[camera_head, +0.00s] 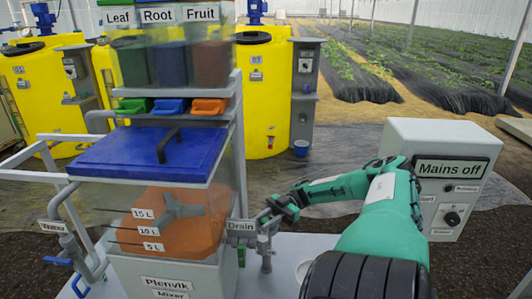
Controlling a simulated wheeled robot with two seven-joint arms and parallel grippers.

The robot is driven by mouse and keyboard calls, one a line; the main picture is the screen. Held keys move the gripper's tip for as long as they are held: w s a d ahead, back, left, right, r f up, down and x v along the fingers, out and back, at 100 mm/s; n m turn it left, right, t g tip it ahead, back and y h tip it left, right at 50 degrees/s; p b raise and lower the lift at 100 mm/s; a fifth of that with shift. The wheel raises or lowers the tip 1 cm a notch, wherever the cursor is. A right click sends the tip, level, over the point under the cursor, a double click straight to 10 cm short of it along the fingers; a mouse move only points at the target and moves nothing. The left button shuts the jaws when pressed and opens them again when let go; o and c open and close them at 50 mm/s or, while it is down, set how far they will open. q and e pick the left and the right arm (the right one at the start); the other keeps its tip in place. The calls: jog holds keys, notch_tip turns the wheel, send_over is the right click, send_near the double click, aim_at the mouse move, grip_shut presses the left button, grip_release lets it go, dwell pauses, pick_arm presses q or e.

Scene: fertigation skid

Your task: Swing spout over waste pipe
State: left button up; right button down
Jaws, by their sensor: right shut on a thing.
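The grey drain spout (266,256) hangs at the lower right of the mixer tank, beside the label "Drain" (240,226). My right gripper (272,217) is shut on the upper part of the spout; its fingers hide the exact contact. My green right arm reaches in from the lower right. A pale round rim (303,270), perhaps the waste pipe, shows on the white deck to the right of the spout, partly hidden by my arm. The spout's lower end is left of this rim, not over it. My left gripper is not in view.
The mixer tank (170,271) holds orange-brown liquid under a blue lid (140,150). A grey control box (440,180) reading "Mains off" stands right of my arm. Leaf, Root and Fruit bins are above; yellow tanks (263,100) stand behind. A water pipe (68,245) is left.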

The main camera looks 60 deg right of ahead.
jog(key=shift+w, duration=0.1)
jog(key=c, duration=1.3)
grip_release()
jog(key=shift+o, duration=0.8)
jog(key=shift+w, duration=0.15)
jog(key=shift+d, duration=0.2)
jog(key=v, duration=0.2)
jog(key=b+v, duration=0.1)
jog(key=v, duration=0.1)
jog(key=b+v, duration=0.1)
jog(key=v, duration=0.1)
jog(key=shift+f, duration=0.25)
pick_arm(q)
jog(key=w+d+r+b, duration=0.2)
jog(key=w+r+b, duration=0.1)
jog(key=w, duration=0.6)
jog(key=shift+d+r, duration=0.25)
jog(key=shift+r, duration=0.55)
pick_arm(e)
jog(key=shift+r+v, duration=0.1)
jog(key=shift+v, duration=1.3)
jog(key=shift+r+v, duration=0.15)
jog(key=shift+v, duration=1.25)
